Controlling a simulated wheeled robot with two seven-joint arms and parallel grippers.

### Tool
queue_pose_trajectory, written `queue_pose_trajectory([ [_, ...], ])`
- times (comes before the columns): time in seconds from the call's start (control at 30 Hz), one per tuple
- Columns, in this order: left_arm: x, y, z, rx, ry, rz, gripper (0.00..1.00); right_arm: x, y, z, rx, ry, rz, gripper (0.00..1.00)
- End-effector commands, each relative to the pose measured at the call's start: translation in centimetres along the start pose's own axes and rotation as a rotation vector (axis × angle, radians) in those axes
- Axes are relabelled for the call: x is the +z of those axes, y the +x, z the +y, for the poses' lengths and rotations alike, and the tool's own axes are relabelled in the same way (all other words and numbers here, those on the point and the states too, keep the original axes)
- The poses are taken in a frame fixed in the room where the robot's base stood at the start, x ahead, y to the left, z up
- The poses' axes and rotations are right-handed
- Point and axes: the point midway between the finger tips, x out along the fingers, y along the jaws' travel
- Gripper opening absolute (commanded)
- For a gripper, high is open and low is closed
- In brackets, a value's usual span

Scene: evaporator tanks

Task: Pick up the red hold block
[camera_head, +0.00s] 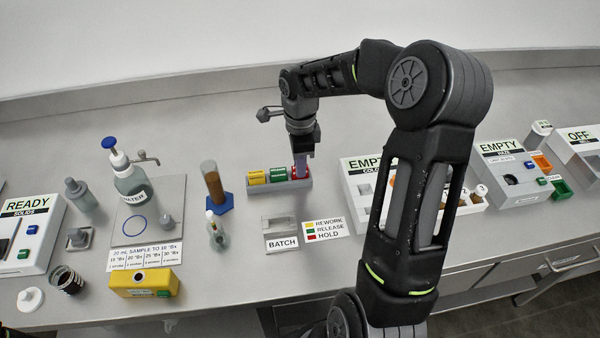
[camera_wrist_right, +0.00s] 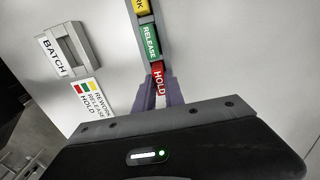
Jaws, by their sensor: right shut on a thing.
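The red hold block (camera_wrist_right: 158,78) sits at the near end of the row in the wrist view, its HOLD label showing. My right gripper (camera_wrist_right: 160,98) has its two fingers closed around its sides. In the head view my right gripper (camera_head: 301,170) reaches down at the right end of the grey block tray (camera_head: 290,185), and only a sliver of red shows between the fingers. The block still appears to be at tray level. The green release block (camera_head: 278,174) and yellow rework block (camera_head: 257,177) sit beside it in the tray. My left gripper is not in view.
A grey BATCH holder (camera_head: 281,228) and a colour key card (camera_head: 325,230) lie in front of the tray. A blue-based cylinder (camera_head: 213,182) stands to the left. A white EMPTY station (camera_head: 359,190) stands to the right, partly behind my arm.

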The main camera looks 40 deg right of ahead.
Motion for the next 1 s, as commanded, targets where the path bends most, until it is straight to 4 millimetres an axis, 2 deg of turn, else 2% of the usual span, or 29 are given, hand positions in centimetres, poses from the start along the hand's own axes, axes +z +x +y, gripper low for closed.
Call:
queue_pose_trajectory([
  [0.37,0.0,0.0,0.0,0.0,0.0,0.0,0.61,0.0,0.0,0.0,0.0,0.0,0.0,0.0],
  [0.53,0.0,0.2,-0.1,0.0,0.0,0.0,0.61,0.0,-0.9,-0.1,-0.002,0.001,0.0,0.0],
  [0.67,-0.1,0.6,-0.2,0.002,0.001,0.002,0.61,0.0,-2.7,-0.1,-0.006,0.0,-0.001,0.0],
  [1.0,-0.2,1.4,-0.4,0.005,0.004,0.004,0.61,0.1,-8.9,-0.1,-0.004,-0.001,-0.001,0.0],
])
